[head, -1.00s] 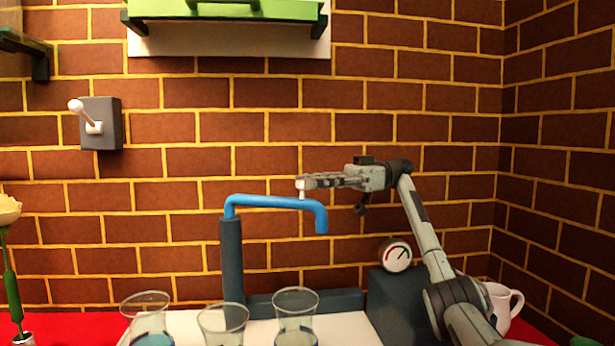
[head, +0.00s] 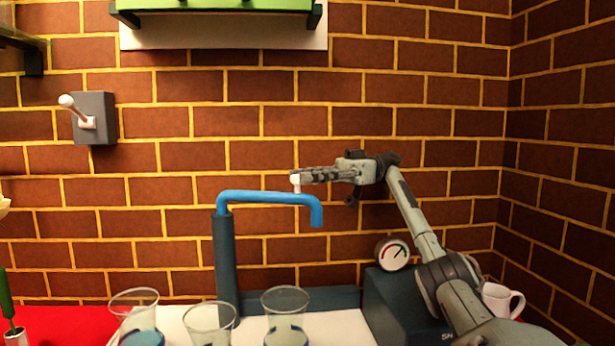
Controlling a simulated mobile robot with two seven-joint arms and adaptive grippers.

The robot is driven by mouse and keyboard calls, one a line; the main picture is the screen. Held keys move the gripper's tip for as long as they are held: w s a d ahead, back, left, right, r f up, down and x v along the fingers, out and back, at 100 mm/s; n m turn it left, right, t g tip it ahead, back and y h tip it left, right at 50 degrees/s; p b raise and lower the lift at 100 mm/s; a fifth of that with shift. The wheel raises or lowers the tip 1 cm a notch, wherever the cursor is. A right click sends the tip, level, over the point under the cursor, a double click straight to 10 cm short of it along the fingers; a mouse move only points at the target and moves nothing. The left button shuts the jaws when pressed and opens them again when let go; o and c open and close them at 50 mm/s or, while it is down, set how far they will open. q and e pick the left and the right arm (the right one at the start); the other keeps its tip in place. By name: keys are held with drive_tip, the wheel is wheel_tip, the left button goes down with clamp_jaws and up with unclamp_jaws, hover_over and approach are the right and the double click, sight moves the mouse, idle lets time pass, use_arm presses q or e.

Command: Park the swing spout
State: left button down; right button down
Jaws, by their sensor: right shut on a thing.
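The blue swing spout (head: 262,197) sits on top of a dark upright post (head: 225,262). Its arm reaches to the right and its outlet end bends down. A small white peg (head: 296,186) stands on the spout near the bend. My right gripper (head: 298,178) comes in from the right and is shut on the white peg at its fingertips. The spout's outlet is to the right of the rightmost glass and above it. My left gripper is not in view.
Three clear glasses, one of them the right glass (head: 285,302), stand on a white surface (head: 345,325) below the spout. A dark box with a round gauge (head: 392,253) and a white mug (head: 501,300) are at right. A grey wall box with a white lever (head: 94,118) is at upper left.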

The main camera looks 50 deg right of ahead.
drive_tip(key=c, duration=1.4)
unclamp_jaws()
drive_tip(key=shift+o, duration=0.2)
wheel_tip(320, 180, up, 10)
